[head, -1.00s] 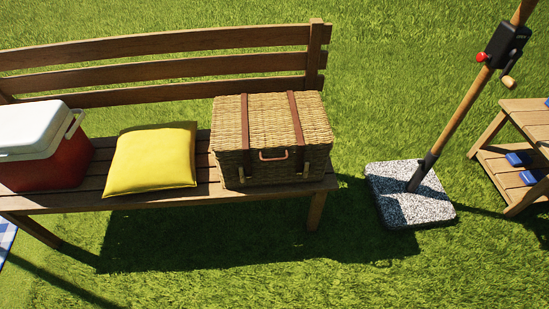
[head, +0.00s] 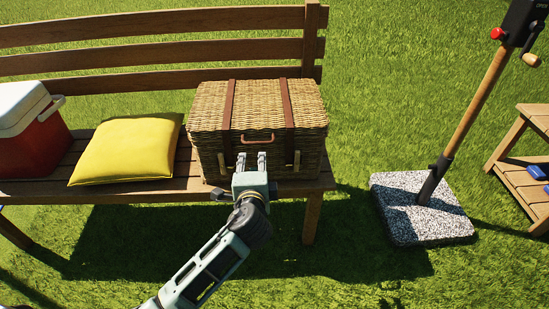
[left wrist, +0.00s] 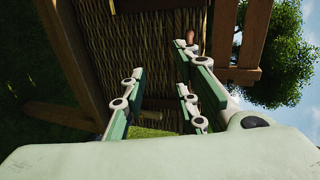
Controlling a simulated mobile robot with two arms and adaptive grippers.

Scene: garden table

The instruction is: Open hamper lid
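The wicker hamper (head: 215,150) sits on the bench with its lid (head: 258,105) shut. Two brown straps run over the lid, and a reddish-brown handle (head: 257,138) is on its front. My left gripper (head: 251,160) is in front of the hamper, just below the handle, with its two fingers apart and nothing seen between them. In the left wrist view the open fingers (left wrist: 160,95) point at the hamper's wicker front (left wrist: 150,50). The end of the handle (left wrist: 190,36) shows by the fingertips there; I cannot tell if they touch. My right gripper is not in view.
A yellow cushion (head: 125,150) lies on the wooden bench (head: 165,190) left of the hamper. A red and white cooler (head: 35,140) stands farther left. A parasol pole in a stone base (head: 420,207) stands at right, on grass.

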